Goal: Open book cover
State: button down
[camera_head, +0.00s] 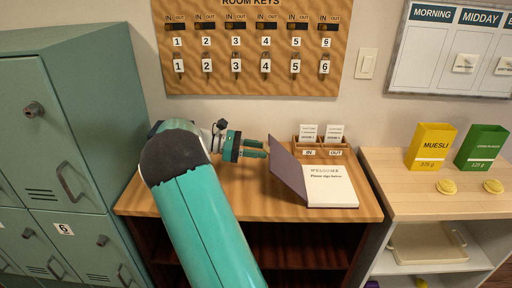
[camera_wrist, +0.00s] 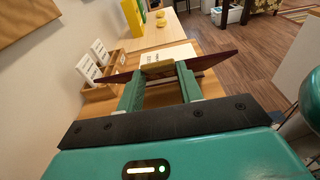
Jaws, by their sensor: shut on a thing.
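The book (camera_head: 330,186) lies on the wooden desk with its white page facing up, reading "WELCOME" and "Please sign below". Its dark purple cover (camera_head: 287,170) is raised and tilts out to the left from the spine. My gripper (camera_head: 265,149) is at the cover's upper left edge. In the wrist view, the two green fingers of my gripper (camera_wrist: 160,73) meet the dark cover (camera_wrist: 218,60), which spans across their tips. My gripper is shut on the cover; the exact contact is partly hidden. The white page (camera_wrist: 178,53) shows beyond the cover.
Wooden IN and OUT card boxes (camera_head: 320,148) stand behind the book. Green lockers (camera_head: 65,130) flank the desk (camera_head: 255,190) on the left. A lighter counter (camera_head: 420,190) with yellow (camera_head: 430,145) and green (camera_head: 482,147) boxes adjoins it on the right.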

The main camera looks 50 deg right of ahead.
jog(key=shift+f, duration=0.75)
jog(key=c, duration=0.9)
grip_release()
jog(key=shift+d, duration=0.1)
jog(key=shift+r, duration=0.1)
jog(key=shift+w, duration=0.1)
jog(key=v, duration=1.4)
jog(key=shift+r, duration=0.1)
